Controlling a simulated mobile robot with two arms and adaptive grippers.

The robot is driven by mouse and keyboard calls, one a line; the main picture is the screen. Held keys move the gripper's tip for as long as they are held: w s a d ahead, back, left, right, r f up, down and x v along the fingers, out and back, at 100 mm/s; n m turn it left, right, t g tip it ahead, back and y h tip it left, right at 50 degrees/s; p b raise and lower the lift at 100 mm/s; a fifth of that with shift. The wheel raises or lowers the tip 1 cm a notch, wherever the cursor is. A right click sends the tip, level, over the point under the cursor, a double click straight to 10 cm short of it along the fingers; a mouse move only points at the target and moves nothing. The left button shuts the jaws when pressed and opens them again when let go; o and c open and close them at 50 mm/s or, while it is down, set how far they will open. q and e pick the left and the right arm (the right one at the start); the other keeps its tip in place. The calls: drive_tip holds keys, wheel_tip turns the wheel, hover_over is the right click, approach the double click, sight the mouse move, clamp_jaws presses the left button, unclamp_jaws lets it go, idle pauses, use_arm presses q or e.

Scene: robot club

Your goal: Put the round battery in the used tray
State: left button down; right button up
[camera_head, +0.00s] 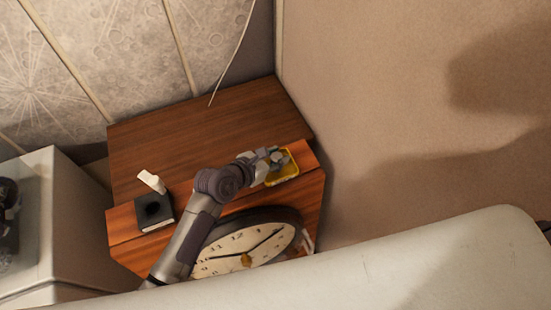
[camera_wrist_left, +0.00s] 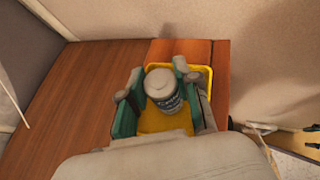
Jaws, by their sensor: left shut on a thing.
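The round battery (camera_wrist_left: 162,90) is a grey cylinder with a dark printed label, seen from above between my left gripper's fingers in the left wrist view. My left gripper (camera_head: 274,157) is shut on it. A yellow tray (camera_head: 286,177) lies under the gripper near the right end of the wooden cabinet; its yellow floor (camera_wrist_left: 165,119) also shows in the left wrist view. The battery is over the tray; I cannot tell whether it touches the floor. The battery is hard to make out in the head view. My right gripper is not in view.
A black box (camera_head: 154,211) with a white piece (camera_head: 152,181) beside it sits at the cabinet's left front. The wooden top (camera_head: 200,125) is clear behind the arm. A large clock (camera_head: 248,245) is in front, and a wall (camera_head: 400,120) rises close on the right.

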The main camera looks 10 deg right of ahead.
use_arm(q)
drive_tip(key=shift+r, duration=0.1)
drive_tip(key=shift+s, duration=0.1)
drive_tip(key=c, duration=1.1)
unclamp_jaws()
drive_tip(key=shift+o, duration=1.4)
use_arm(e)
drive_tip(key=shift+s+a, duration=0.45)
use_arm(q)
drive_tip(key=shift+s+a+r, duration=0.1)
drive_tip(key=v, duration=1.1)
drive_tip(key=shift+s+a, duration=0.2)
drive_tip(key=shift+s, duration=0.05)
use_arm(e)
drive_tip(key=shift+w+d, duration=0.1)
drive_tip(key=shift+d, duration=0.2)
